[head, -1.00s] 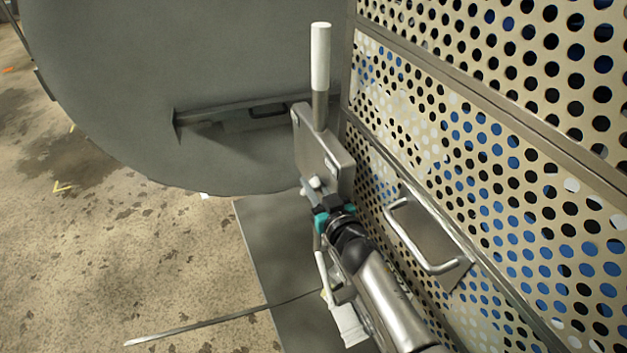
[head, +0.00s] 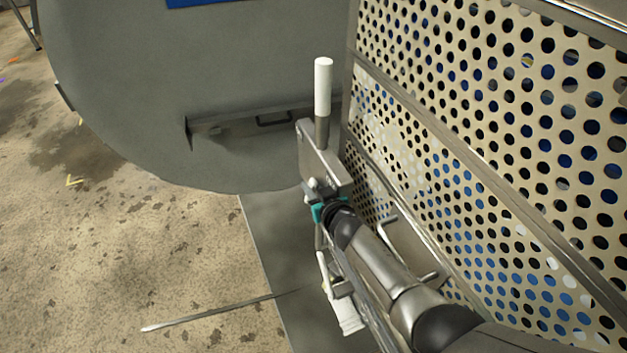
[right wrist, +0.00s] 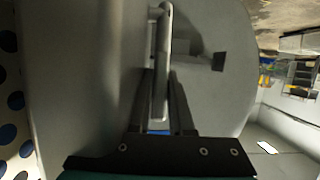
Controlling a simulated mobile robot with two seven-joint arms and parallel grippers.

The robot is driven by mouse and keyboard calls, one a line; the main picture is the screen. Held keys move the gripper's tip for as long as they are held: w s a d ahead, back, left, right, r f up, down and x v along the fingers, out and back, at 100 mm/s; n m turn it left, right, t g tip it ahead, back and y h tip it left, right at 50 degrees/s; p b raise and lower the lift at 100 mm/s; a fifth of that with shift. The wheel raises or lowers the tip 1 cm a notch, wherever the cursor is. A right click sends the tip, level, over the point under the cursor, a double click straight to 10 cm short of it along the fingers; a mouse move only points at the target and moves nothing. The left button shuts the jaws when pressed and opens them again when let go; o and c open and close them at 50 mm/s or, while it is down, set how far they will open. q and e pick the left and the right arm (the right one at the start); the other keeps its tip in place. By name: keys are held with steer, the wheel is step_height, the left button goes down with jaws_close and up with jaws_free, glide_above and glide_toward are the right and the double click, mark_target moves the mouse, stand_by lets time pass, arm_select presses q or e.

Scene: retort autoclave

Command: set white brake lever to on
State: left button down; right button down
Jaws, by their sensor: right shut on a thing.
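A lever with a white grip (head: 323,85) stands upright on a grey metal box (head: 324,155) beside the perforated panel. My right gripper (head: 315,190), with teal parts at its fingers, is at the lower front of this box, below the white grip. It is shut on a small pale rod (head: 312,184). In the right wrist view a light grey rod (right wrist: 162,60) with a rounded end runs between the fingers (right wrist: 161,115). The fingers partly hide it. I cannot tell whether it joins the white-gripped lever. My left gripper is not in view.
The perforated panel (head: 480,140) with a metal handle (head: 415,265) is close on the right of my arm. A large grey round door (head: 200,70) is behind. A white-ended part (head: 346,315) hangs below my gripper. Floor at left is open, with a thin rod (head: 215,313).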

steer(key=shift+w+a+r+g+p, duration=0.25)
steer(key=shift+a+r+g+p, duration=0.2)
steer(key=shift+p, duration=0.3)
steer(key=shift+w+f+g+p, duration=0.2)
steer(key=shift+w+g+p, duration=0.15)
steer(key=shift+p, duration=0.4)
steer(key=shift+h, duration=0.3)
steer(key=shift+d, duration=0.1)
steer(key=c, duration=0.8)
jaws_free()
steer(key=shift+c, duration=0.2)
steer(key=shift+o, duration=0.2)
steer(key=shift+d, duration=0.15)
steer(key=shift+d, duration=0.2)
